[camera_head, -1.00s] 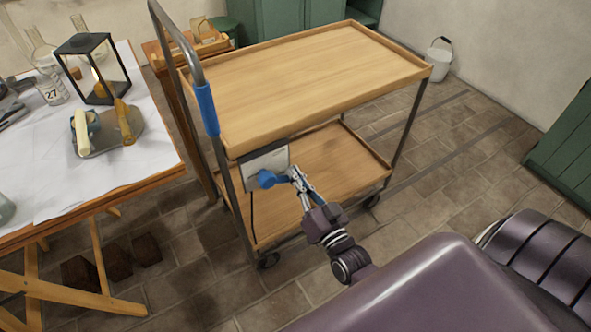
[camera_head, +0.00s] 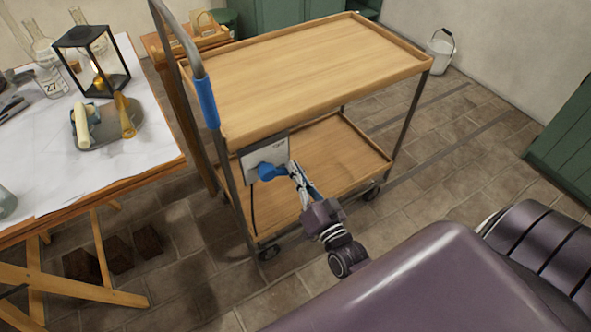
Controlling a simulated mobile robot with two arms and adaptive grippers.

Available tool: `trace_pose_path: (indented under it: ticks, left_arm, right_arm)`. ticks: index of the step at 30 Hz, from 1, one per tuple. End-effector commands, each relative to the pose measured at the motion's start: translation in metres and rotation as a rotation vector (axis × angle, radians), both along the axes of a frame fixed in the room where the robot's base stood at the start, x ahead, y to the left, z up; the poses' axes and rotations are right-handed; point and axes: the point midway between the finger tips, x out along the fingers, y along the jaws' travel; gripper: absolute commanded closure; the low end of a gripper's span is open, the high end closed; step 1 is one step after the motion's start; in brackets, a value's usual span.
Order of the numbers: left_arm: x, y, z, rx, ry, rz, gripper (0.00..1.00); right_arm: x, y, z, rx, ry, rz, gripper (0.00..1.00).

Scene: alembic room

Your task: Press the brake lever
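The brake lever (camera_head: 268,172) is a blue handle on a grey metal plate (camera_head: 254,157) at the near left side of the wooden cart (camera_head: 310,75). My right gripper (camera_head: 293,170) is at the lever's right end, its fingers pointing left toward it. The fingertips overlap the lever in the picture; I cannot tell whether they touch it. The fingers are small here, and whether they are open or shut is unclear. My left gripper is not in view.
The cart has two shelves, wheels, and a push handle with a blue grip (camera_head: 207,102). A table (camera_head: 140,172) with a lantern (camera_head: 92,62) and a tray (camera_head: 106,135) stands at the left. A white bucket (camera_head: 439,58) is at the back right. Tiled floor is clear right of the cart.

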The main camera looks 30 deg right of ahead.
Motion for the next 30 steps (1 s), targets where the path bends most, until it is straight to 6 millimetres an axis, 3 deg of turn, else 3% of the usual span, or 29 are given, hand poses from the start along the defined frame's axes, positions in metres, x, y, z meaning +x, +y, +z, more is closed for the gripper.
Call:
trace_pose_path:
  ticks: [5, 18, 24, 30]
  left_arm:
    - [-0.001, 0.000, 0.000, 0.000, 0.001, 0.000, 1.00]
    - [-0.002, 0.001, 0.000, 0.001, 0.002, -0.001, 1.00]
    - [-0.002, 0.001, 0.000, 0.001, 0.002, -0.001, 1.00]
    - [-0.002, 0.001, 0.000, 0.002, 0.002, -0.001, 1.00]
  right_arm:
    - [-0.020, 0.002, -0.007, 0.000, 0.011, 0.003, 1.00]
    - [-0.103, 0.004, -0.014, 0.001, 0.004, 0.001, 1.00]
    - [-0.118, 0.005, -0.015, 0.000, 0.001, 0.000, 1.00]
    - [-0.119, 0.005, -0.015, 0.000, 0.000, 0.000, 1.00]
